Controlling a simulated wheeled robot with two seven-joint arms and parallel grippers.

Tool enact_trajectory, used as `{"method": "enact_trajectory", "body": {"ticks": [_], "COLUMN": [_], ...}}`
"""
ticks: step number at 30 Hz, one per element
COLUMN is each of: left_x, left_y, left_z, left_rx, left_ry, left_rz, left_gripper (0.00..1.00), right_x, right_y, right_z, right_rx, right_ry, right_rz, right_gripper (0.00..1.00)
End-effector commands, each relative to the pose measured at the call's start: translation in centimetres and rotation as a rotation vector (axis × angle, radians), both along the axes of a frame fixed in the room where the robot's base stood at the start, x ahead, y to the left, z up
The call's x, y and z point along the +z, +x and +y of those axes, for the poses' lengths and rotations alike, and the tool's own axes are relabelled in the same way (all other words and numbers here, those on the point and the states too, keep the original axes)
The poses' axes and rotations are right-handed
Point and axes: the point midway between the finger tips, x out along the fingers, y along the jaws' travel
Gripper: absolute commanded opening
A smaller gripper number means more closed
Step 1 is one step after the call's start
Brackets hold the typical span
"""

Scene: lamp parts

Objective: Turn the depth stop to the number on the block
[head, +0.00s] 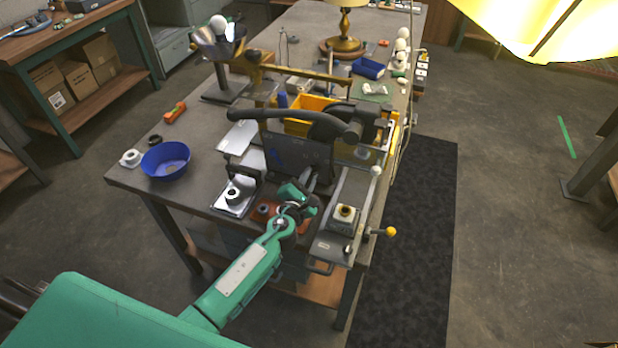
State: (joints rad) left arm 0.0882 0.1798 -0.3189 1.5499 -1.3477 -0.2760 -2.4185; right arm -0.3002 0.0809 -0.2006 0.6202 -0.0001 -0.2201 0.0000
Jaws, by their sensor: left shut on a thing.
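A dark machine (300,155) with a long curved black handle stands on the grey workbench. My left gripper (311,184) is at its lower front, shut on a small part there. The gripper and the dark housing hide most of that part, so I cannot make out whether it is the depth stop. I cannot read a number on any block; a small light block with a brass top (344,215) sits on the grey slide to the right of my gripper. My right gripper is not in view.
A blue bowl (166,172) and a white roll (131,158) are at the bench's left end. A metal plate with a round part (235,194) lies left of my gripper. A yellow-knobbed lever (390,231) sticks out at right. A yellow bin (312,106) stands behind the machine.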

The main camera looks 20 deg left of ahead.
Motion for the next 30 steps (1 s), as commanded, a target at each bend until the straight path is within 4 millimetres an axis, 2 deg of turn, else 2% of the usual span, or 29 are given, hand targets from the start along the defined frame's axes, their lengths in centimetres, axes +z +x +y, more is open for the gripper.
{"method": "enact_trajectory", "body": {"ticks": [8,30], "left_x": [-0.2,-0.3], "left_y": [0.0,0.0], "left_z": [-0.1,-0.4], "left_rx": [-0.001,-0.001], "left_ry": [-0.182,-0.885], "left_rz": [0.006,0.030], "left_gripper": [0.00,0.00], "right_x": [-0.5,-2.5], "right_y": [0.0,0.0], "right_z": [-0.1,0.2], "right_rx": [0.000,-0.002], "right_ry": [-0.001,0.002], "right_rz": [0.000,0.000], "right_gripper": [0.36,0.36]}}
